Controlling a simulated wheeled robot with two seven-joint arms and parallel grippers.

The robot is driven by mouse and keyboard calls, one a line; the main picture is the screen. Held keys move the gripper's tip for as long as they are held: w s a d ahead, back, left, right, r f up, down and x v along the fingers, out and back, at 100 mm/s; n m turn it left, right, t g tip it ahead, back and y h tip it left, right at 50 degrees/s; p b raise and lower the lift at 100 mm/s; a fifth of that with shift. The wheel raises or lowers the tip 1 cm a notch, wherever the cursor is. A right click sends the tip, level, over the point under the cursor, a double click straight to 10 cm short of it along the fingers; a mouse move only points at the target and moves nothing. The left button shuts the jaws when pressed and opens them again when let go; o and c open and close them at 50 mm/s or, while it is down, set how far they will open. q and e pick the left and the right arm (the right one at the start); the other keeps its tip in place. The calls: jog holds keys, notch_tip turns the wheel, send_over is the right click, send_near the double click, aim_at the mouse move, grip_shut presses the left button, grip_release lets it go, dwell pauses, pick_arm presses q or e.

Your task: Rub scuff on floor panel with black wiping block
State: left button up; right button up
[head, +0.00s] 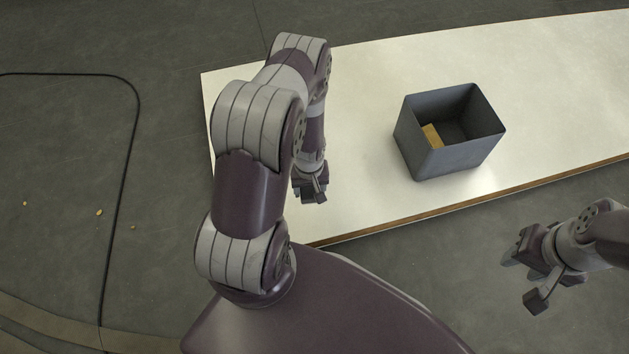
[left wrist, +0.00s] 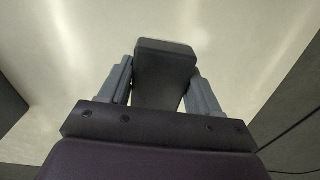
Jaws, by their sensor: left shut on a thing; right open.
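The floor panel (head: 370,85) is a pale, flat board with a brown edge. My left gripper (head: 311,192) is over its near left part, pointing down. It is shut on the black wiping block (left wrist: 165,68), which shows between the two grey fingers in the left wrist view. In the head view the block is hard to tell from the dark fingers. I cannot tell whether the block touches the panel. No scuff stands out in either view; my left arm hides part of the panel. My right gripper (head: 530,277) is open and empty, off the panel's near edge.
An open dark grey bin (head: 424,155) stands on the panel, right of my left gripper, with a tan block (head: 432,136) inside. A black cable (head: 122,185) and several small yellowish bits lie on the grey floor at left. The panel's far right is clear.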

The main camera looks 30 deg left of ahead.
pick_arm(q)
jog(key=shift+w+a+r+n, duration=0.15)
jog(key=shift+w+r+n, duration=0.15)
jog(key=shift+w, duration=0.15)
jog(key=shift+w+f, duration=0.1)
jog(key=shift+f, duration=0.05)
notch_tip(320, 180, down, 6)
jog(key=b, duration=0.6)
jog(key=shift+f+b, duration=0.75)
jog(key=shift+f, duration=0.15)
